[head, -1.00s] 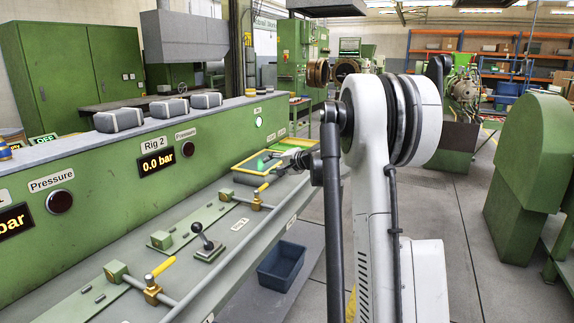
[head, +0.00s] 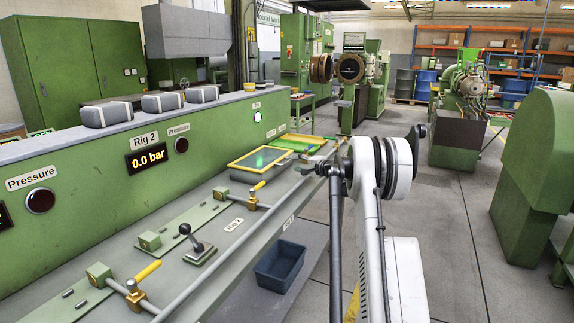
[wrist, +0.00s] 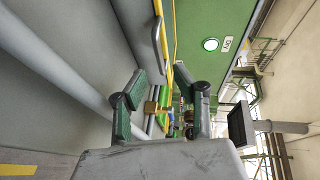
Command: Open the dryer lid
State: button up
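A yellow-framed box with a dark, green-tinted top (head: 258,159) sits at the far end of the bench in the head view. A green panel with a yellow rim (head: 298,142) lies just behind it. No label marks either as the dryer lid. In the wrist view, a grey handle (wrist: 160,40) shows beside a yellow edge, ahead of my fingers. My gripper (head: 305,170) is small in the head view, right of the box. In the wrist view my gripper (wrist: 160,92) has its two fingers apart with nothing held between them.
The green rig panel (head: 100,160) runs along the bench's back. A lever (head: 190,240) and yellow-handled valves (head: 135,288) stand on the bench. A blue bin (head: 281,266) sits below. A green machine (head: 535,175) stands at right, with open floor between.

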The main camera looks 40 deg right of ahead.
aim_at(287, 162)
jog(key=w, duration=0.2)
jog(key=w+f, duration=0.1)
jog(key=w, duration=0.4)
jog(key=shift+w+a+f+b, duration=0.1)
jog(key=shift+w+f+b, duration=0.15)
jog(key=shift+b, duration=0.15)
grip_shut()
